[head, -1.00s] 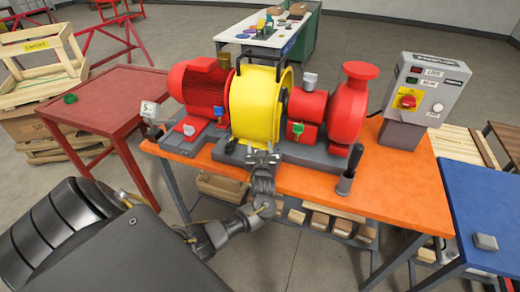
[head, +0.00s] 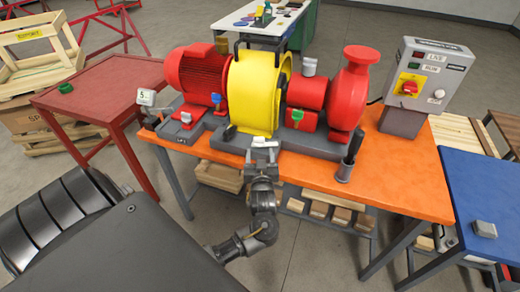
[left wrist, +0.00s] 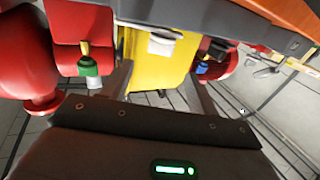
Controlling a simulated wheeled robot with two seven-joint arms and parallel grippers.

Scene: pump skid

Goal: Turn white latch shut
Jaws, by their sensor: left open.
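The white latch (head: 265,142) sits low on the front of the yellow guard (head: 250,95), just beyond my left gripper. In the left wrist view, the latch (left wrist: 165,40) shows against the yellow guard, ahead of the gap between my fingers. My left gripper (head: 262,152) is open, with one finger on each side of that gap (left wrist: 160,72). I see nothing held. I cannot tell whether a finger touches the latch. My right gripper is not in view.
A blue-handled valve (head: 215,100) and a green-handled one (head: 297,116) flank the guard. A red motor (head: 198,80) and red pump (head: 350,95) stand at its sides. A dark upright cylinder (head: 346,168) stands at the orange bench's (head: 400,185) front edge.

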